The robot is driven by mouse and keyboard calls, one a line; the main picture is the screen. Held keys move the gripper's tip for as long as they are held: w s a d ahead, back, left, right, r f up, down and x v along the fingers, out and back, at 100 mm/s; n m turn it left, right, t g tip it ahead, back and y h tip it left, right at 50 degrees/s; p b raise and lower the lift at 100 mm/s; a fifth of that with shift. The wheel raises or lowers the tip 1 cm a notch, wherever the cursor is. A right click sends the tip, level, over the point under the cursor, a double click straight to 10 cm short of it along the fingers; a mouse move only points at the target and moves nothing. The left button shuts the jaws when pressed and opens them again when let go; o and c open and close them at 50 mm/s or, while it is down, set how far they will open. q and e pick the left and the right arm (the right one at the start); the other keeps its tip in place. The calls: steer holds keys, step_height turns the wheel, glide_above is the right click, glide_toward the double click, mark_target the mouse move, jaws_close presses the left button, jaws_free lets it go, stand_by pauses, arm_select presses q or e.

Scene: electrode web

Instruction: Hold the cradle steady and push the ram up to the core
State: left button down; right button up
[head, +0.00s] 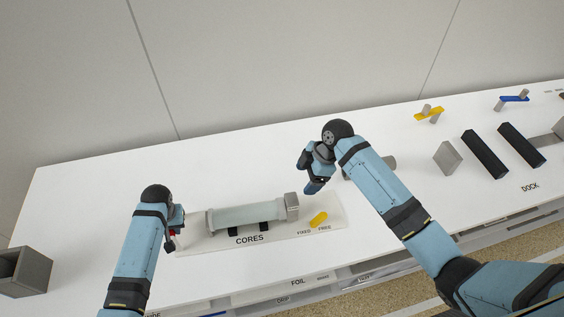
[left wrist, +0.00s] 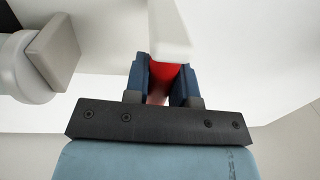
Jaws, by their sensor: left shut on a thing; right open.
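A pale grey-green core roll (head: 245,216) lies on dark supports of the cradle (head: 234,233), above the CORES label. A square grey block (head: 292,205) sits at its right end; I cannot tell whether this is the ram. My left gripper (head: 174,233) is at the cradle's left end, shut on a red piece (left wrist: 160,76), probably a cradle handle. In the left wrist view the red piece shows between the dark blue fingers (left wrist: 163,85). My right gripper (head: 310,180) is open and empty, above and right of the square block, apart from it.
A yellow lever (head: 318,219) lies by the FIXED and FREE labels. A grey block (head: 447,157) and dark bars (head: 484,153) stand at right near DOCK. A grey box (head: 25,272) is far left. The table's back left is clear.

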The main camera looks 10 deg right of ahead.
arm_select(q)
steer(key=shift+s+f, duration=0.2)
steer(key=shift+f, duration=0.1)
steer(key=c, duration=1.3)
jaws_free()
steer(key=shift+w+d+r, duration=0.1)
steer(key=shift+r, duration=0.05)
steer(key=shift+c, duration=0.2)
steer(key=o, duration=0.5)
steer(key=shift+w, duration=0.2)
steer(key=shift+s, duration=0.15)
steer(key=r, duration=1.2)
steer(key=shift+d, duration=0.35)
